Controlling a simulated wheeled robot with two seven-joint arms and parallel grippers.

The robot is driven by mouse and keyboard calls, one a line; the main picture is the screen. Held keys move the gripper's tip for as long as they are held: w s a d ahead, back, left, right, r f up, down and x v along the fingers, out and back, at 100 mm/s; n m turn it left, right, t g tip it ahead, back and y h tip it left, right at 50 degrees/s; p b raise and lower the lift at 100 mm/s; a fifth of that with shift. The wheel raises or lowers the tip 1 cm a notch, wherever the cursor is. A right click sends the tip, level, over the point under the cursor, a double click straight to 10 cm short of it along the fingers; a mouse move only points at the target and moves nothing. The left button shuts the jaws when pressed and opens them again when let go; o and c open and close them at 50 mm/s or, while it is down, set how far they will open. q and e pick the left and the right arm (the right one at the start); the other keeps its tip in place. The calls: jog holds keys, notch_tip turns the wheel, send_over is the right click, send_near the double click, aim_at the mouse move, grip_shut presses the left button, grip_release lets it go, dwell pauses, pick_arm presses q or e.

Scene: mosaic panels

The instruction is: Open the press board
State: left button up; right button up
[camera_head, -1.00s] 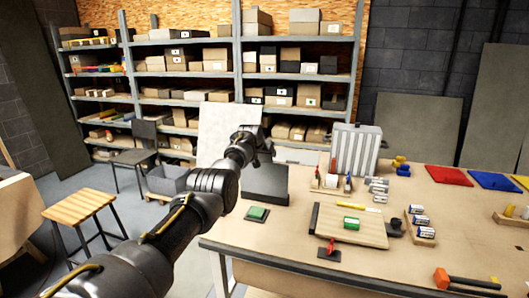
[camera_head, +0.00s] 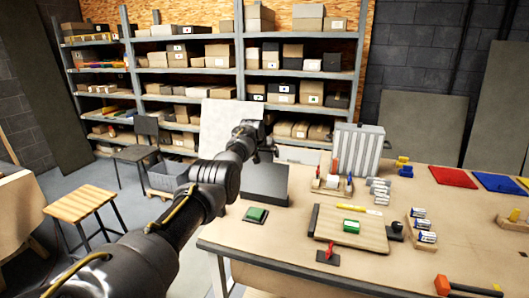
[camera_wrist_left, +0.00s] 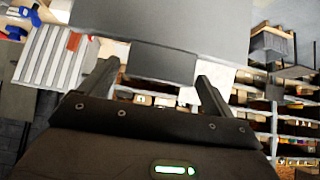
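A large grey surface (camera_wrist_left: 200,20) and a darker block (camera_wrist_left: 162,62) lie beyond the fingers; contact cannot be told. My right gripper is out of view.
A wooden board (camera_head: 372,237) with a green block (camera_head: 353,226) lies on the table. A green pad (camera_head: 255,215), a ribbed grey panel (camera_head: 357,150) and a hammer (camera_head: 462,287) are also there. A stool (camera_head: 80,205) stands left; shelves (camera_head: 240,80) stand behind.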

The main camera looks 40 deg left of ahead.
pick_arm(q)
jog(key=shift+o, duration=0.3)
jog(key=shift+r, duration=0.2)
jog(key=shift+r, duration=0.15)
jog(key=shift+s+d+r, duration=0.1)
jog(key=shift+s+r, duration=0.2)
jog(key=shift+r, duration=0.1)
jog(key=b+v, duration=0.3)
jog(key=v, duration=0.6)
jog(key=shift+s, duration=0.3)
